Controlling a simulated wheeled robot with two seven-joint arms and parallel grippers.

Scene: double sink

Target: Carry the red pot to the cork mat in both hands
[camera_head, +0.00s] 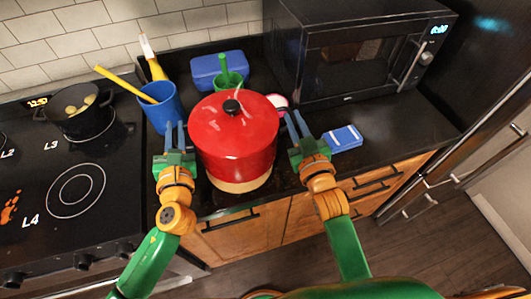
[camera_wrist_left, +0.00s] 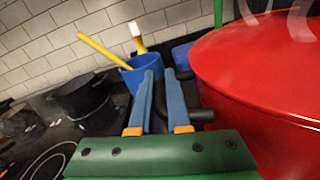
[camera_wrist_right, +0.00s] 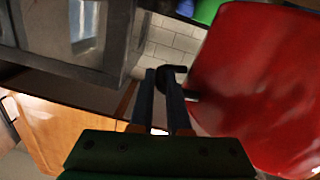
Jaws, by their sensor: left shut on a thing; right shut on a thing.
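The red pot (camera_head: 232,145) with its red lid and black knob is upright between my two grippers at the front of the counter. The cork mat (camera_head: 241,186) shows as a tan rim directly under the pot; I cannot tell whether the pot touches it. My left gripper (camera_head: 174,136) is shut on the black left handle (camera_wrist_left: 203,115) of the pot. My right gripper (camera_head: 297,126) is shut on the black right handle (camera_wrist_right: 189,94). The pot hides most of the mat.
A stove with a black pot (camera_head: 78,112) is at left. A blue cup (camera_head: 161,108) with utensils, a blue box (camera_head: 218,72) and a green cup (camera_head: 229,82) stand behind the pot. A microwave (camera_head: 355,60) and a blue sponge (camera_head: 343,138) are at right.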

